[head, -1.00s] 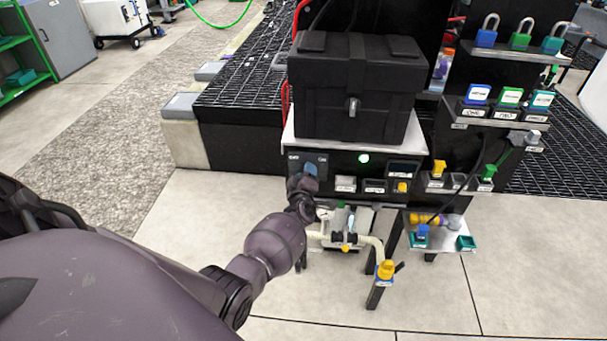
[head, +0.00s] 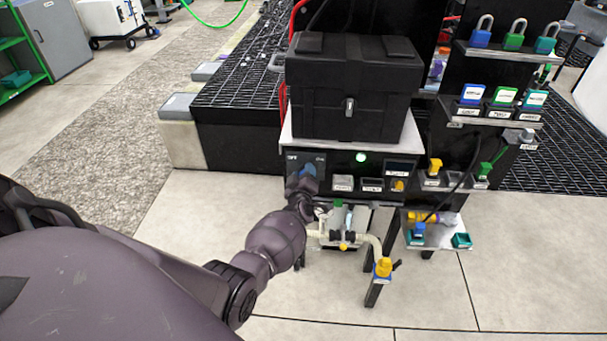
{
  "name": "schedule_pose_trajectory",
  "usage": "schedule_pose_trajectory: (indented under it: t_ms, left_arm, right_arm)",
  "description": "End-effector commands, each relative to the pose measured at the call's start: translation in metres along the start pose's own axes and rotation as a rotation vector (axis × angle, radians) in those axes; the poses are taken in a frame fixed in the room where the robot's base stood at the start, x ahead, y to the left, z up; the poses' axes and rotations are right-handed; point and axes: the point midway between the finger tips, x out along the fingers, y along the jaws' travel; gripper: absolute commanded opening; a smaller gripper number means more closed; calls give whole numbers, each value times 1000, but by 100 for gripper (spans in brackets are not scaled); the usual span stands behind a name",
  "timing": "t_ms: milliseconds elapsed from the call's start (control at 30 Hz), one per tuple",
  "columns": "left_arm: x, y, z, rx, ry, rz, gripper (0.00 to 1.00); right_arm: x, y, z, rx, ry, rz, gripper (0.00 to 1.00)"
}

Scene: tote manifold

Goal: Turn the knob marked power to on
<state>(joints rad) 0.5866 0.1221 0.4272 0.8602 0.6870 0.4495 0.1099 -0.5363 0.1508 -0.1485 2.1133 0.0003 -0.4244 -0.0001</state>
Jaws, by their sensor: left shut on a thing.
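The blue knob (head: 308,170) sits on the left part of the black control panel (head: 334,166), below the black box. Small white labels stand above it to the left and right; they look like OFF and ON but are blurred. My left gripper (head: 305,179) reaches up to the knob from below and is shut on it. The gripper hides the lower part of the knob, so I cannot tell exactly which label it points to. A round indicator light (head: 361,157) glows pale green to the right. My right gripper is not in view.
A black latched box (head: 352,85) stands on the shelf above the panel. Pipes with a yellow fitting (head: 383,267) hang below. Shelves with padlocks (head: 513,37) and coloured tags stand at the right. The floor (head: 190,225) to the left of the stand is clear.

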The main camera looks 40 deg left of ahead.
Motion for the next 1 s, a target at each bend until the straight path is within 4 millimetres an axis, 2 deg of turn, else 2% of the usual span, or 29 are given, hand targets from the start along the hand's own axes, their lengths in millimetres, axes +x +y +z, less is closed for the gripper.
schedule_pose_trajectory:
  t_ms: [33,200,567,767,1000]
  left_arm:
    - [0,-1,1,4,-1,-1,50]
    - [0,-1,0,3,-1,0,74]
    - [-5,1,0,0,0,1,74]
    - [-31,3,-3,-3,1,1,74]
    - [-73,3,-2,-2,1,1,74]
  right_arm:
    - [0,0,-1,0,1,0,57]
    - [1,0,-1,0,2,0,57]
    - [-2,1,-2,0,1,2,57]
    - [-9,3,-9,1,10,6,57]
    - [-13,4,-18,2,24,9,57]
